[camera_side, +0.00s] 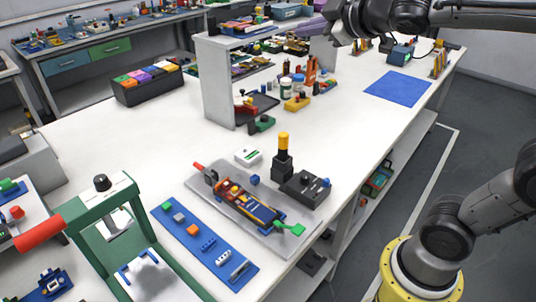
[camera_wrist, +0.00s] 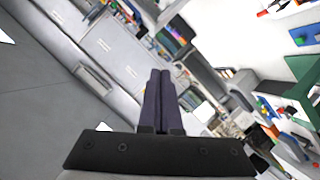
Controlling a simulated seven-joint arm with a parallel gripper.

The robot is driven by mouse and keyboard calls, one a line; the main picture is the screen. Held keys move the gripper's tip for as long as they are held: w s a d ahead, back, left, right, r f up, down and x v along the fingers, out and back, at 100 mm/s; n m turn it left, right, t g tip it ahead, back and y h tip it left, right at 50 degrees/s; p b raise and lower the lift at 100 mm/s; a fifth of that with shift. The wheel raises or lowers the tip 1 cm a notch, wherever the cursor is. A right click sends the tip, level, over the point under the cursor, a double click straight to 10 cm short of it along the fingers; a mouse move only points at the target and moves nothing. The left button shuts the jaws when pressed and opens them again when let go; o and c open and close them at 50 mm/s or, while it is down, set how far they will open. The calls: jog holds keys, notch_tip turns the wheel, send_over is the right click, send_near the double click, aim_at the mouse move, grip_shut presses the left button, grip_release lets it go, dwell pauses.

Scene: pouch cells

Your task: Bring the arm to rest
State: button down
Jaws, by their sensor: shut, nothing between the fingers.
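My gripper (camera_side: 306,29) is at the top of the side view, high above the back part of the white bench (camera_side: 110,160), near the raised shelf. Its dark purple fingers point left in the picture. In the wrist view its two fingers (camera_wrist: 158,73) lie side by side, touching, with nothing between them. My arm reaches in from the upper right, and part of it runs out of the side view.
A white raised shelf (camera_side: 217,90) stands on the bench close to my gripper. A grey fixture plate (camera_side: 205,187) with parts, a green press (camera_side: 75,228) and a blue parts mat (camera_side: 178,236) are in front. A blue mat (camera_side: 398,88) at the right is bare.

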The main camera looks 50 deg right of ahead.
jog(key=s+a+f+m+g+y, duration=0.1)
jog(key=s+a+f+m+g, duration=0.1)
jog(key=s+f, duration=0.7)
jog(key=s+a+f+m+g+y, duration=0.2)
jog(key=s+f+g, duration=0.4)
jog(key=s+f, duration=0.3)
jog(key=s+a+m, duration=0.1)
jog(key=s+m, duration=0.1)
jog(key=s, duration=0.1)
jog(key=shift+f, duration=0.25)
